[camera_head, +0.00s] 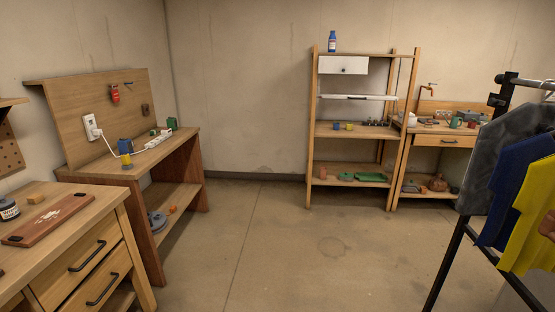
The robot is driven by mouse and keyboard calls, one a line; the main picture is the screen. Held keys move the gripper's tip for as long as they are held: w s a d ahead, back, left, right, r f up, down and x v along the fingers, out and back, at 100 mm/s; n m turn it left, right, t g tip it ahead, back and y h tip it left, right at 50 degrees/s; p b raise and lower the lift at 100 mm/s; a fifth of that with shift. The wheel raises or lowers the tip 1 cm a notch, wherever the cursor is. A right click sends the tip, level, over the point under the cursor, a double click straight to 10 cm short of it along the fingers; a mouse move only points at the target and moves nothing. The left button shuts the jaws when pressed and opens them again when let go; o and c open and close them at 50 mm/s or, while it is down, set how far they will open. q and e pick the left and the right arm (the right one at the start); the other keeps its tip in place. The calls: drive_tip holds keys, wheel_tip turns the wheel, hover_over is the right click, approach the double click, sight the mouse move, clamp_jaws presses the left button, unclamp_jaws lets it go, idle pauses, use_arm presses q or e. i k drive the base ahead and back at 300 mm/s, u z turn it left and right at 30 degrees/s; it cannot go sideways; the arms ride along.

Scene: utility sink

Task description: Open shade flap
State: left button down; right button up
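A wooden rack (312,130) stands against the back wall, across the room from me. A white panel (343,65) with a small dark knob hangs upright under its top board. Below it, a thin white flap or strip (357,97) with a dark mark shows nearly edge-on across the rack. I cannot tell which of the two is the shade flap. Neither of my grippers is in view, and nothing is seen touching the rack.
A blue bottle (332,42) stands on top of the rack. A workbench (150,155) and a drawer cabinet (70,245) stand at left. A clothes rail with hanging shirts (502,160) is close at right. The concrete floor (270,230) between is clear.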

sight(327, 65)
drive_tip(key=u, duration=0.1)
drive_tip(key=i, duration=2.35)
drive_tip(key=z, duration=0.45)
drive_tip(key=i, duration=2.35)
drive_tip(key=z, duration=1.3)
drive_tip(key=i, duration=1.35)
drive_tip(key=z, duration=0.5)
